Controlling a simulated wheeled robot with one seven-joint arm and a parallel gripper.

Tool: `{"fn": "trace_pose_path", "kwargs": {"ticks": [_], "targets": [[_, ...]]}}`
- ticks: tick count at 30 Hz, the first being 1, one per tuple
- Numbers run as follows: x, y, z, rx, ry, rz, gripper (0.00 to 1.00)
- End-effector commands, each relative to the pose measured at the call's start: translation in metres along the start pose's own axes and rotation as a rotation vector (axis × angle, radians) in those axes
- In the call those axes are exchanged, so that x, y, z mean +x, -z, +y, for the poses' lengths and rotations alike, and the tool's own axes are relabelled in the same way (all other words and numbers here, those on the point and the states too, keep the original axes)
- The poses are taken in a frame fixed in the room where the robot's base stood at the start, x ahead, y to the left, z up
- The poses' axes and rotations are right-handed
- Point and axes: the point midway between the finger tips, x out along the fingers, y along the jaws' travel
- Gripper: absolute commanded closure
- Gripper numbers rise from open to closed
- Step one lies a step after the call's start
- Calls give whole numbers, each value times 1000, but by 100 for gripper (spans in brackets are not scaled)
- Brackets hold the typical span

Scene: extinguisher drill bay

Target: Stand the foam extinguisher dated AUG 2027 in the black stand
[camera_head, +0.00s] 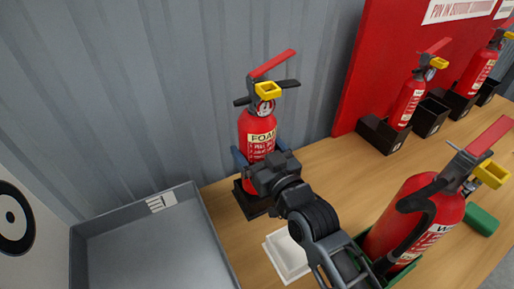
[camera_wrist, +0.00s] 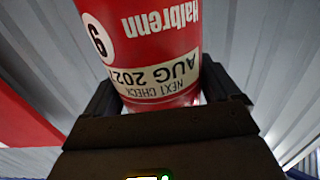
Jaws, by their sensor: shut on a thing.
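The foam extinguisher (camera_head: 257,128), red with a cream FOAM label, is upright near the wall. In the wrist view its label (camera_wrist: 165,75) shows upside down and reads NEXT CHECK AUG 2027. My gripper (camera_head: 262,158) is shut on the extinguisher's lower body, with a finger on each side; it also shows in the wrist view (camera_wrist: 165,100). The black stand (camera_head: 251,206) is directly below the extinguisher. My gripper hides part of the base, so I cannot tell whether it rests on the stand's floor.
A grey tray (camera_head: 205,225) is at the lower left. A white square dish (camera_head: 279,262) lies just in front of the stand. A larger red extinguisher (camera_head: 412,225) stands in a green holder at right. Two more (camera_head: 407,100) stand at the back right, beside an empty black holder (camera_head: 430,117).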

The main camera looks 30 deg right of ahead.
Motion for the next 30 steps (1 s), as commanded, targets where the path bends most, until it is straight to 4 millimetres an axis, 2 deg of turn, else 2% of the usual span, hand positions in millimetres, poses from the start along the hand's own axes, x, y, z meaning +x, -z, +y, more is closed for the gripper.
{"fn": "trace_pose_path", "kwargs": {"ticks": [1,5,30], "targets": [[1,7,0,-1,-1,14,71],[1,6,0,-1,-1,14,71],[1,-11,0,0,-1,14,71]]}}
